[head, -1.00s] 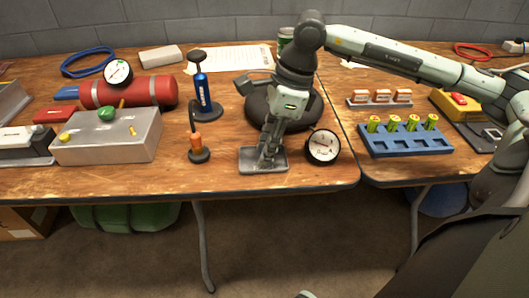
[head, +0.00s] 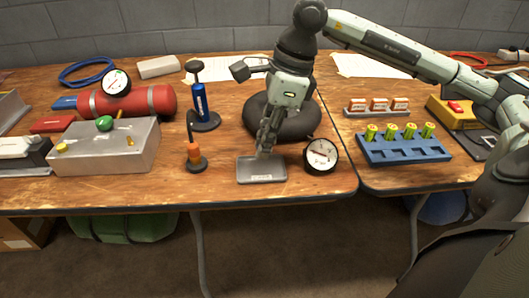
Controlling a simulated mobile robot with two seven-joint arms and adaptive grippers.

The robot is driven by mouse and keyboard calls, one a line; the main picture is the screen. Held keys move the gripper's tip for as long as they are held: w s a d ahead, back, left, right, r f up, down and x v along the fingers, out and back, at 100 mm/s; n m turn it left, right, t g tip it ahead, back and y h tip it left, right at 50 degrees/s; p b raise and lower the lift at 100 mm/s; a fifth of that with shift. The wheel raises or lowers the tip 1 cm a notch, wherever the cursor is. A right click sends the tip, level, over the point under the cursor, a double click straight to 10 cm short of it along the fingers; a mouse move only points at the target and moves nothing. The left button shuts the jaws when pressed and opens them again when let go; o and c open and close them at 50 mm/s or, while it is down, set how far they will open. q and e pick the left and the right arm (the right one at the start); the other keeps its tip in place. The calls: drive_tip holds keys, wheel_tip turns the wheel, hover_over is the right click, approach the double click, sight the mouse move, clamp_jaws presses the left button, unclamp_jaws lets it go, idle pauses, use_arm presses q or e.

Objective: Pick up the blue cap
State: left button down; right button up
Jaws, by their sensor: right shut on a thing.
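My right gripper (head: 265,149) points down just above the far part of a small grey tray (head: 262,178) near the table's front edge. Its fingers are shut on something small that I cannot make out. No blue cap shows clearly; the fingers and the small scale hide what is between them. The tray's visible floor looks bare apart from a pale label at its front. My left gripper is not in view.
A black-rimmed gauge (head: 321,155) stands close right of the tray. A black tyre (head: 288,116) lies behind the gripper. An orange-bodied item (head: 195,158) and a blue pump (head: 201,103) stand left. A blue battery rack (head: 404,146) is on the right table.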

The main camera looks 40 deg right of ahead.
drive_tip(key=w+a+r, duration=0.1)
drive_tip(key=a+r, duration=0.1)
drive_tip(key=a, duration=0.1)
drive_tip(key=w+a+r, duration=0.1)
drive_tip(key=a+r, duration=0.1)
drive_tip(key=a, duration=0.2)
drive_tip(key=w+a+r, duration=0.1)
drive_tip(key=a+r, duration=0.1)
drive_tip(key=a, duration=0.1)
drive_tip(key=shift+w+a+r, duration=0.2)
drive_tip(key=shift+w+r, duration=0.1)
drive_tip(key=shift+r, duration=0.05)
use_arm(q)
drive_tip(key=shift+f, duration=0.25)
use_arm(e)
drive_tip(key=shift+w+a+r, duration=0.1)
drive_tip(key=shift+a+r, duration=0.1)
drive_tip(key=shift+a, duration=0.1)
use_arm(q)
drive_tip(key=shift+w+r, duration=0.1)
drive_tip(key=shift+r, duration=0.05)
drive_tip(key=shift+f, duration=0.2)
